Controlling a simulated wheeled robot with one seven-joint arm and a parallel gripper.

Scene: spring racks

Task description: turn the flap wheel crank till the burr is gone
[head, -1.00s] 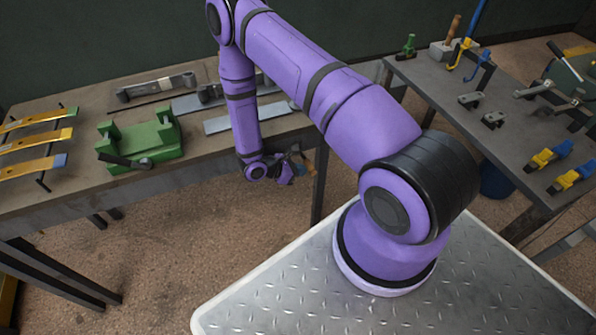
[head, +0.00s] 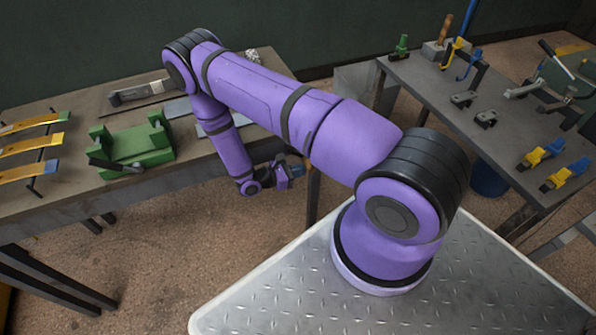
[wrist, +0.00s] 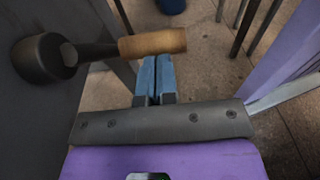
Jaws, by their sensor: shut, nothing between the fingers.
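The crank shows in the wrist view as a dark round hub (wrist: 38,60) with a short dark arm and a wooden handle (wrist: 155,43). My gripper (wrist: 156,60) has two blue fingers, shut together and empty. The fingertips are right at the handle's lower edge in the wrist view; I cannot tell whether they touch it. In the head view my gripper (head: 291,169) hangs at the table's front edge. I cannot make out the flap wheel or the burr.
A green vise-like fixture (head: 135,146) and several yellow strips on a rack (head: 35,145) are on the left table (head: 80,190). The right table (head: 440,105) holds clamps and small tools. A blue bucket (head: 488,180) is beneath it.

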